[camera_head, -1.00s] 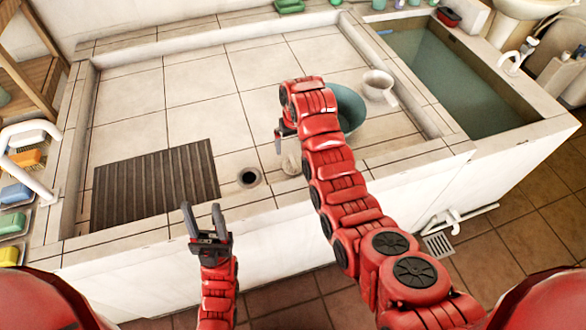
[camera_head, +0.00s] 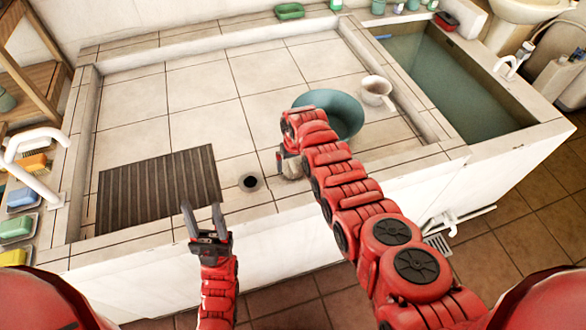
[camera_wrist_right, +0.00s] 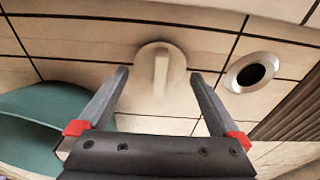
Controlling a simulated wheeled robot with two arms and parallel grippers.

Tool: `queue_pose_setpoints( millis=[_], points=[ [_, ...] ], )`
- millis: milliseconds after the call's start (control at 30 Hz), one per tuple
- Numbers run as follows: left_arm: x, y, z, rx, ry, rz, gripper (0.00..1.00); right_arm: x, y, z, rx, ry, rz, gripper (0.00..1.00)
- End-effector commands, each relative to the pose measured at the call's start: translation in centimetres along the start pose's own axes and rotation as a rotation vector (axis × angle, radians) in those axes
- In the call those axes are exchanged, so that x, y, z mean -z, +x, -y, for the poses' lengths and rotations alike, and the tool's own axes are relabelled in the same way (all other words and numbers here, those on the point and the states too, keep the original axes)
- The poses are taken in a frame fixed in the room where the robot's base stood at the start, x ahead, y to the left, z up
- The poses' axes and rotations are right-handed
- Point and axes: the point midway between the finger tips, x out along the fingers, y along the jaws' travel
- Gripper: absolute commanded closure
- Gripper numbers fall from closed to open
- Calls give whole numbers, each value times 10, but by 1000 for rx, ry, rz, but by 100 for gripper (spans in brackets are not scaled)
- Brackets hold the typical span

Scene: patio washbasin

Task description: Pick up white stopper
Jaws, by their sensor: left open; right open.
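The white stopper (camera_wrist_right: 161,66) is a round, pale disc with a raised grip bar, lying on the tiles beside the drain hole (camera_wrist_right: 251,74). In the head view the stopper (camera_head: 293,169) is partly hidden by my right gripper (camera_head: 281,163). In the right wrist view my right gripper (camera_wrist_right: 159,76) is open, with its fingertips on either side of the stopper's lower part; I cannot tell whether they touch it. My left gripper (camera_head: 201,208) is open and empty in front of the basin's front ledge.
A teal basin (camera_head: 340,112) and a white dipper (camera_head: 376,90) stand beyond my right arm. A dark ribbed mat (camera_head: 158,190) lies left of the drain hole (camera_head: 250,183). A water-filled tank (camera_head: 440,80) is at the right. The tiles at the back are clear.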

Motion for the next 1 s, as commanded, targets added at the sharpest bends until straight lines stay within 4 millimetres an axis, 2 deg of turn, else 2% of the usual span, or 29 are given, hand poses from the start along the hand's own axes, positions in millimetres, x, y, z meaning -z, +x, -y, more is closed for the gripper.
queue_pose_setpoints(
  millis=[33, 167, 500, 567, 900, 933, 1000],
  points=[
    [-1, -8, 0, 0, 0, 1, 50, 0, 8, 0, -1, -1, 0, 0],
    [-2, -12, -1, 0, 0, 0, 50, -1, 14, -1, -1, 2, 2, 0],
    [-2, -12, -1, 0, 0, 0, 50, 0, 15, -1, 0, 3, -2, 0],
    [-2, -12, -1, 0, 0, 0, 50, 0, 15, -1, 0, 3, -1, 9],
    [-2, -12, -1, 0, 0, 0, 50, 0, 15, -1, 0, 2, -1, 70],
    [-2, -12, -1, 0, 0, 0, 50, 0, 15, -1, 0, 2, -1, 75],
    [-2, -12, -1, 0, 0, 1, 50, 0, 15, -1, 0, 2, -1, 75]
  ],
)
